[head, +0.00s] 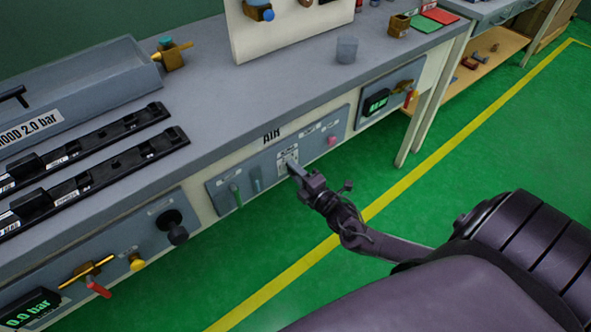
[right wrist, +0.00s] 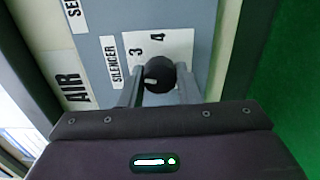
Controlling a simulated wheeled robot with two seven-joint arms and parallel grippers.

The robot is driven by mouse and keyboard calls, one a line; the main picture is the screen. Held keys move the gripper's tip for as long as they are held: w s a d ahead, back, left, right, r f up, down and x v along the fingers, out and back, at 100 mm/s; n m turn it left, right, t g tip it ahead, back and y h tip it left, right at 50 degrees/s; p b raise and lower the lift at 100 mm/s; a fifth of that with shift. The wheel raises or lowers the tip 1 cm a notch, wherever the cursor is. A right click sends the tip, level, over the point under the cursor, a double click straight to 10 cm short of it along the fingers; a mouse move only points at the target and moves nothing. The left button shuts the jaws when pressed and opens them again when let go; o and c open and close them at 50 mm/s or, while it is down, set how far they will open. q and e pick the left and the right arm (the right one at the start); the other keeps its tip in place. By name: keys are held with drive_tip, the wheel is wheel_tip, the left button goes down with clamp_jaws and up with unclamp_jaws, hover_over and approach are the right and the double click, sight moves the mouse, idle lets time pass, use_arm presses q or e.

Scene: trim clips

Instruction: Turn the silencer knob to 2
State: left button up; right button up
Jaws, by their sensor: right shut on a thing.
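The silencer knob (right wrist: 159,72) is a small round black knob on the grey AIR panel (head: 221,204). A pale mark shows on its left side; I cannot tell which number it points to. Its white dial plate (right wrist: 172,42) shows 3 and 4 in the right wrist view; the other numbers are hidden. The SILENCER label (right wrist: 113,60) is to the left of the plate. My right gripper (head: 291,166) is shut on the knob, one finger at each side. In the head view the gripper hides the knob. My left gripper is out of view.
On the same panel are a green handle (head: 236,194), a blue-grey handle (head: 256,179) and a pink knob (head: 332,140). A black knob (head: 175,229) juts out further left. A gauge (head: 376,103) is to the right. The green floor before the bench is clear.

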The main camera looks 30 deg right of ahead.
drive_tip(key=n, duration=0.2)
drive_tip(key=shift+n, duration=0.4)
drive_tip(key=n+p, duration=0.1)
drive_tip(key=n, duration=0.2)
drive_tip(key=shift+f+n, duration=0.1)
drive_tip(key=shift+n, duration=0.3)
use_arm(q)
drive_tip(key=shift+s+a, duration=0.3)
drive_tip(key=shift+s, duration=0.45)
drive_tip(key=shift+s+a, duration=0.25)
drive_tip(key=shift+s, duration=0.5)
use_arm(e)
drive_tip(key=shift+n, duration=0.8)
drive_tip(key=shift+f, duration=0.1)
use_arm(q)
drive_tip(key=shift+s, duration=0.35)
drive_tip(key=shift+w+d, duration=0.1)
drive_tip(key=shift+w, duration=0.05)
use_arm(e)
drive_tip(key=o, duration=1)
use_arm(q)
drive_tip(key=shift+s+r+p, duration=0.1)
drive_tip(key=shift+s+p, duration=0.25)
use_arm(e)
drive_tip(key=s, duration=0.8)
drive_tip(key=shift+d, duration=0.35)
